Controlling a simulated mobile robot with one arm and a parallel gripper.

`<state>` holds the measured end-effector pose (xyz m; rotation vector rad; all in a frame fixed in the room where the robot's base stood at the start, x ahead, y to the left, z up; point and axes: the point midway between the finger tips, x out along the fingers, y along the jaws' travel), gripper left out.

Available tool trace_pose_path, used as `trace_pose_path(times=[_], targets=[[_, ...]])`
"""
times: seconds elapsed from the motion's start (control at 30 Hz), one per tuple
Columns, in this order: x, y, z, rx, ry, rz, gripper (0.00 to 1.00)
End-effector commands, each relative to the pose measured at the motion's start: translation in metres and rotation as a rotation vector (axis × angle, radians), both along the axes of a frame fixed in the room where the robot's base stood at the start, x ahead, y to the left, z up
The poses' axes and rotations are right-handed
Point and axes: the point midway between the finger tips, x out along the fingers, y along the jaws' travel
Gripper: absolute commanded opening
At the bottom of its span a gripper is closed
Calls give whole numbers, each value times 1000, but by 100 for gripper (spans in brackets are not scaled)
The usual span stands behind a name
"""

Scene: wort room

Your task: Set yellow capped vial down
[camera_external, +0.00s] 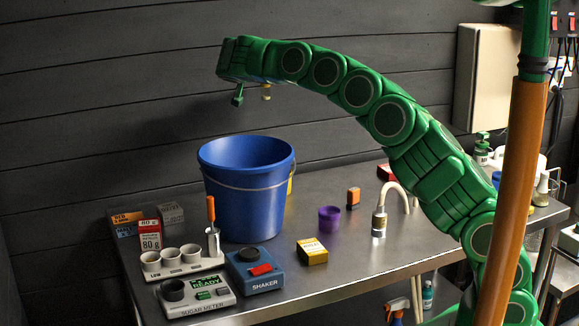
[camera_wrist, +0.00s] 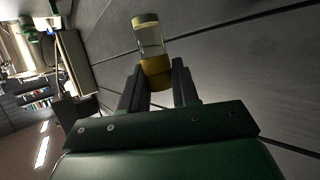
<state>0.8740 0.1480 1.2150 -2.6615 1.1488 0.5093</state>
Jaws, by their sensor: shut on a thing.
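The yellow capped vial (camera_wrist: 151,40) is between the two dark fingers of my gripper (camera_wrist: 157,74) in the wrist view. The finger contact is too small to make out there.
The tall blue bucket (camera_external: 243,205) stands on the table. In front are a blue shaker (camera_external: 254,270), a sugar meter (camera_external: 198,296) and a white cup rack (camera_external: 182,262). A yellow box (camera_external: 312,251) and purple cup (camera_external: 329,219) stand right of the bucket. Bare tabletop lies between them.

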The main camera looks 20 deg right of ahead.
Motion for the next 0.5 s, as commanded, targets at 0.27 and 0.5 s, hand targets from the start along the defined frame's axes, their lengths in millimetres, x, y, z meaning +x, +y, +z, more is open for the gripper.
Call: trace_pose_path(times=[0.27, 0.5], targets=[[-21, 59, 10, 0, -5, -69, 0], [-46, 111, 13, 3, -9, -118, 0]])
